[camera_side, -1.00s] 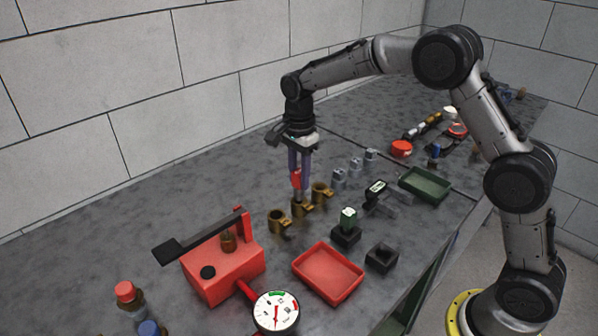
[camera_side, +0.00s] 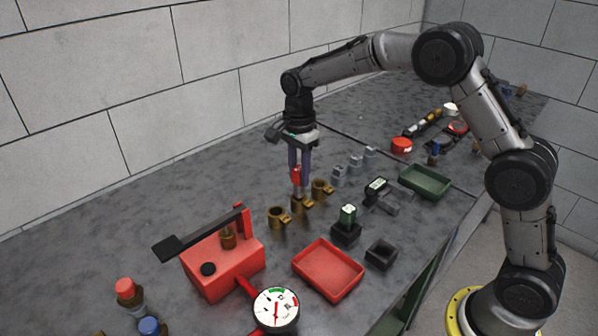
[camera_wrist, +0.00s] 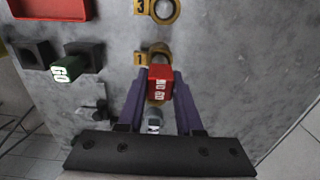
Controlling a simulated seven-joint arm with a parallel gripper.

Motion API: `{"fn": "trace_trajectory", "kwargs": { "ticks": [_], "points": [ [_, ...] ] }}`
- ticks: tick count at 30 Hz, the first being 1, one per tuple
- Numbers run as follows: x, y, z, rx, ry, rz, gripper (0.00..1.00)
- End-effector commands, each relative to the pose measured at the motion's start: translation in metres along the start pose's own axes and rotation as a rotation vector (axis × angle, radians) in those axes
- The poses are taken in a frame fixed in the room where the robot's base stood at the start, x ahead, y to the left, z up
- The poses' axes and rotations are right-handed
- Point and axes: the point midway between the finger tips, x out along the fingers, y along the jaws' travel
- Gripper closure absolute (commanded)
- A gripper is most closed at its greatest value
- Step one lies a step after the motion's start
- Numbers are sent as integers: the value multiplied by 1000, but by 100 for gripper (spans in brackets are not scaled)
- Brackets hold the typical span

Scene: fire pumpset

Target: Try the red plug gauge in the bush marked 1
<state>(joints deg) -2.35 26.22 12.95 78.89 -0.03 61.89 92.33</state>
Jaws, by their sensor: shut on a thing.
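My gripper (camera_side: 298,172) is shut on the red plug gauge (camera_side: 296,176) and holds it upright. The gauge's steel lower end is at the mouth of the middle brass bush (camera_side: 302,206); I cannot tell how far inside it is. In the wrist view the gauge's red handle (camera_wrist: 160,82) is between my fingers and partly covers the bush with the yellow tag 1 (camera_wrist: 156,57). The bush tagged 3 (camera_wrist: 165,9) is further up in that view. Other brass bushes stand on either side, one left (camera_side: 278,220) and one right (camera_side: 321,190).
A green gauge (camera_side: 348,215) stands in a black holder, beside an empty black holder (camera_side: 381,257). A red tray (camera_side: 327,270), a green tray (camera_side: 425,184) and small grey blocks (camera_side: 355,164) are nearby. A red lever device with a dial (camera_side: 275,309) is at the front left.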

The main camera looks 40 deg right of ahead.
Motion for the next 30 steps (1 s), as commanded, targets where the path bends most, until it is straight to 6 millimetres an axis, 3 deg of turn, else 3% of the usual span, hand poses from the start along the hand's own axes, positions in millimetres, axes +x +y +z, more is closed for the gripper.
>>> {"fn": "trace_trajectory", "kwargs": {
  "ticks": [30],
  "points": [
    [10,0,0,0,0,0,100]
  ]
}}
